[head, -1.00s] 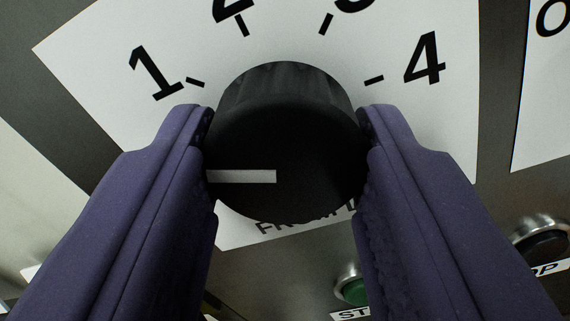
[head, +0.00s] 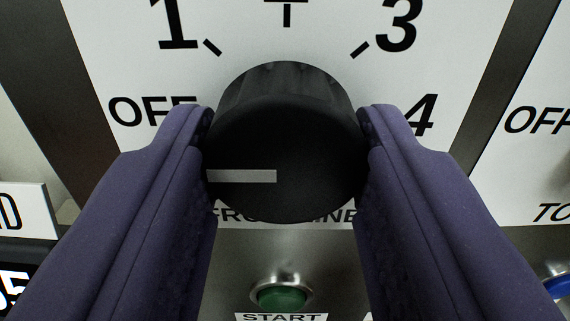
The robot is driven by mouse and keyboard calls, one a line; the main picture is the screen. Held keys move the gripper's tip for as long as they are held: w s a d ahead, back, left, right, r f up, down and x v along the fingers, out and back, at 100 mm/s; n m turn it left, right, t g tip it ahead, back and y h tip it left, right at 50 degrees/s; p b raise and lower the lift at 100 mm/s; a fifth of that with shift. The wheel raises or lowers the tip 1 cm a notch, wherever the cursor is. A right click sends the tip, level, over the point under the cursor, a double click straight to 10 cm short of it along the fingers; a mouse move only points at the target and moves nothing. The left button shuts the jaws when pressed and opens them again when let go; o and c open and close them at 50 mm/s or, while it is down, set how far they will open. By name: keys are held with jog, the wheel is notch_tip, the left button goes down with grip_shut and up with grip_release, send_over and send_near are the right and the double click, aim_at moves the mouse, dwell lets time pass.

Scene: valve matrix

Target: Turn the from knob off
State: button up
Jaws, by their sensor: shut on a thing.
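The from knob (head: 285,130) is a round black knob with a white pointer line (head: 242,176) on its face. My gripper (head: 285,145) is shut on it, with one purple finger on each side. The pointer line points left in the picture, a little below the OFF mark (head: 150,111) on the white dial plate (head: 110,55). The plate also shows 1, 3 and 4 around the knob. The plate's name below the knob is partly hidden by the knob and fingers.
A green START button (head: 281,297) sits below the knob, between the fingers. Another dial plate (head: 545,80) with OFF and TO is at the right. A blue button (head: 557,287) is at the lower right.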

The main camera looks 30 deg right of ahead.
jog(key=o, duration=1.1)
jog(key=shift+c, duration=0.2)
jog(key=p+v, duration=0.1)
jog(key=v, duration=0.6)
jog(key=shift+s, duration=0.35)
jog(key=shift+a, duration=0.15)
